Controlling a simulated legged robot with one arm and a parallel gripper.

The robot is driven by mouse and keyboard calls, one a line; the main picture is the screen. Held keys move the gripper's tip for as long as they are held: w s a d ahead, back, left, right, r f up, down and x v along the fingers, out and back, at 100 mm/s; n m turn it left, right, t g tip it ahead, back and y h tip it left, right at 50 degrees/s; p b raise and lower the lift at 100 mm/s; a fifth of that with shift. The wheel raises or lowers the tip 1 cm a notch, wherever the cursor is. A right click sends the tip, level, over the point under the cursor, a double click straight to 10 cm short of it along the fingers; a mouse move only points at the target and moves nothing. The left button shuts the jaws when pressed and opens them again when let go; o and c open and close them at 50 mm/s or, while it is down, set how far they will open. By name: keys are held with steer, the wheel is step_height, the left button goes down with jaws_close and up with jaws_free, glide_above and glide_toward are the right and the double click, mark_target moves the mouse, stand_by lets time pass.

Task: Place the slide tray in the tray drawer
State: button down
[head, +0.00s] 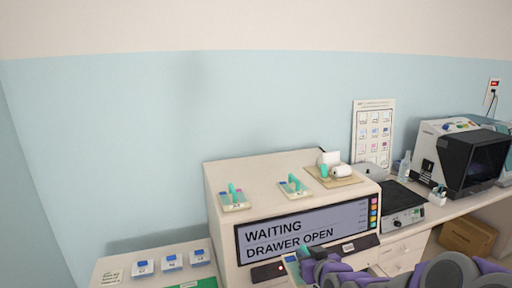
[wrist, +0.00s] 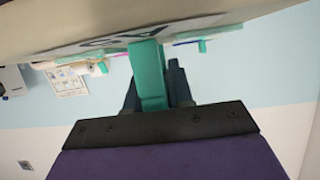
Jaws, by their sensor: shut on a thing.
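My gripper (wrist: 152,100) is shut on the teal upright handle (wrist: 148,68) of a slide tray, seen close up in the wrist view. The screen reads "WAITING" and "DRAWER OPEN". The tray drawer itself cannot be made out; the machine's lower front is cut off or behind my arm.
Two other slide trays with teal handles (head: 235,202) (head: 294,190) stand on the machine top, beside a tan board (head: 345,180) with white items. Blue-topped boxes (head: 172,262) stand lower left. A balance-like device (head: 403,219) and a black-fronted instrument (head: 478,163) stand right.

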mark_target(297, 267)
steer(key=shift+m+h, duration=0.6)
steer(key=shift+h, duration=0.2)
steer(key=w+f+b, duration=0.1)
steer(key=f, duration=0.1)
steer(key=w+a+f+b, duration=0.1)
steer(key=f, duration=0.2)
steer(key=w+f+b, duration=0.1)
steer(key=f, duration=0.2)
steer(key=shift+a, duration=0.4)
step_height(297, 267, down, 8)
steer(key=w+d+m+h+b, duration=0.1)
steer(key=w+b, duration=0.2)
steer(key=shift+r+m+h+b, duration=0.25)
steer(key=shift+m+h+b, duration=0.05)
steer(key=shift+h, duration=0.1)
steer(key=shift+a+t, duration=0.1)
steer(key=shift+t, duration=0.2)
